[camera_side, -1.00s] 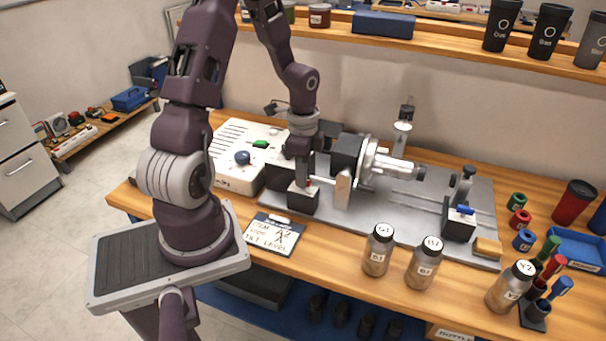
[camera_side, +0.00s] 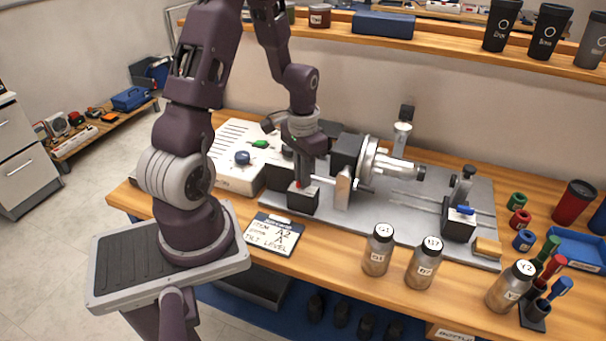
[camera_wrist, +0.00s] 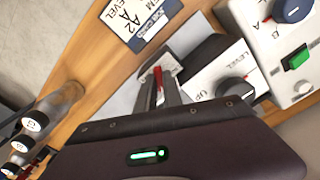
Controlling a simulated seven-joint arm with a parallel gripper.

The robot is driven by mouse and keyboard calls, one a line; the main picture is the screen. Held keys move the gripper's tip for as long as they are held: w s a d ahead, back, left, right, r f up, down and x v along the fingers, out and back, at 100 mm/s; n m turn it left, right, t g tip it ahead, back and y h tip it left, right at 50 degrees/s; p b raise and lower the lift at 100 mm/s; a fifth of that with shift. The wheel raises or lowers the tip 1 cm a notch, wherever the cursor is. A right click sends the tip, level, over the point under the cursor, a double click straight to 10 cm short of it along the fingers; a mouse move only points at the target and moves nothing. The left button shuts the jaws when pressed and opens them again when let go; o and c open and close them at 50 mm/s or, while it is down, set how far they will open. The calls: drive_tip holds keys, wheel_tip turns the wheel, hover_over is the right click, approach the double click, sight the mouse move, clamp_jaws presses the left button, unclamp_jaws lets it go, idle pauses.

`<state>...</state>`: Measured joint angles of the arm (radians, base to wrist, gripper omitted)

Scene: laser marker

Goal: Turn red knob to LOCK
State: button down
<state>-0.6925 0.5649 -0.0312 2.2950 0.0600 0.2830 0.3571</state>
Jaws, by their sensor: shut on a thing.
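The red knob (camera_wrist: 158,73) shows as a thin red strip between the fingers of my gripper (camera_wrist: 160,84) in the wrist view. In the side view my gripper (camera_side: 302,181) points down onto the small black block (camera_side: 302,203) with the pale top at the front left of the grey plate, and only a speck of red shows there. My gripper is shut on the red knob. The fingers hide most of the knob, and the LOCK mark cannot be read in either view.
A white control box (camera_side: 233,183) with a blue knob (camera_side: 242,157) and green button (camera_side: 260,144) stands left of the block. A card (camera_side: 268,235) lies in front. A lathe-like chuck (camera_side: 372,160) is close on the right. Bottles (camera_side: 378,250) stand at the front.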

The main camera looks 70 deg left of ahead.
drive_tip(key=n, duration=0.5)
drive_tip(key=shift+n, duration=0.7)
drive_tip(key=c, duration=1.8)
unclamp_jaws()
drive_tip(key=shift+o, duration=0.2)
drive_tip(key=shift+r, duration=0.1)
wheel_tip(320, 180, up, 7)
drive_tip(key=shift+r, duration=0.1)
wheel_tip(320, 180, up, 7)
